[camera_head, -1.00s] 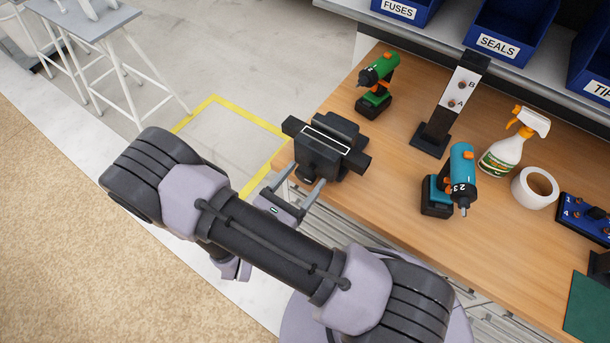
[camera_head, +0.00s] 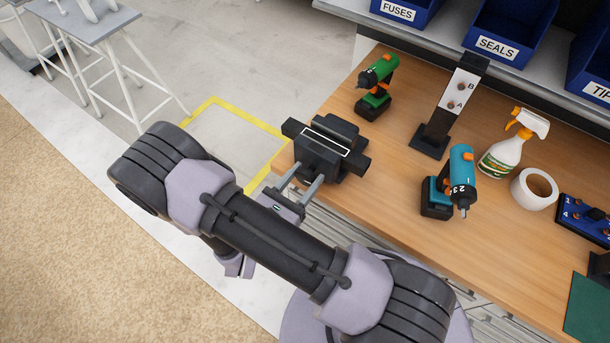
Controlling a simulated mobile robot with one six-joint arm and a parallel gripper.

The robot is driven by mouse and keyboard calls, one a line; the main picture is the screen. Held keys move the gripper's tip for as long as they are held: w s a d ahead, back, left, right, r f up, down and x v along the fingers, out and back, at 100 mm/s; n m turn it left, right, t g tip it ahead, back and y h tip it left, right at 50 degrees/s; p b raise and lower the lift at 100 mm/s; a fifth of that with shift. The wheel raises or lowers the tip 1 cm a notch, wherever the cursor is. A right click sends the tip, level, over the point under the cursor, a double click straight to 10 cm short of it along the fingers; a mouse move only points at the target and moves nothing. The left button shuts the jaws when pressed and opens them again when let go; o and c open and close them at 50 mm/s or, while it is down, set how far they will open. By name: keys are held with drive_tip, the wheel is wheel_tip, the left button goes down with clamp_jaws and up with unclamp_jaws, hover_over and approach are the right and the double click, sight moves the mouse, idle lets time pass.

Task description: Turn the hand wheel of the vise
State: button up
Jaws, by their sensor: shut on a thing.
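The black vise (camera_head: 328,148) stands at the left front corner of the wooden bench, with a white outline on its top. My gripper (camera_head: 305,183) is at the vise's front side, at the bench edge. Its two grey fingers point up toward the vise and are shut on the hand wheel (camera_head: 311,180). Only a small dark part of the wheel shows between the fingers; the rest is hidden by the gripper and the vise body.
A green drill (camera_head: 376,88) stands behind the vise. A black stand marked A and B (camera_head: 450,105), a teal drill (camera_head: 451,184), a spray bottle (camera_head: 512,143) and a white tape roll (camera_head: 535,188) are to the right. Blue bins (camera_head: 500,30) line the back shelf.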

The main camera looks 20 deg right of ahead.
drive_tip(key=n+p, duration=0.2)
drive_tip(key=n, duration=0.1)
drive_tip(key=shift+r+n, duration=0.1)
drive_tip(key=shift+n, duration=0.2)
drive_tip(key=n+p, duration=0.1)
drive_tip(key=n, duration=0.3)
drive_tip(key=shift+s+n, duration=0.1)
drive_tip(key=shift+n, duration=0.2)
drive_tip(key=n+p, duration=0.1)
drive_tip(key=n, duration=0.3)
drive_tip(key=shift+p, duration=0.3)
drive_tip(key=n, duration=0.4)
drive_tip(key=shift+r+p, duration=0.1)
drive_tip(key=shift+p, duration=0.2)
drive_tip(key=n, duration=0.6)
drive_tip(key=shift+r+p, duration=0.1)
drive_tip(key=shift+p, duration=0.3)
drive_tip(key=n, duration=0.6)
drive_tip(key=shift+r+n, duration=0.1)
drive_tip(key=shift+n, duration=0.3)
drive_tip(key=shift+n, duration=0.3)
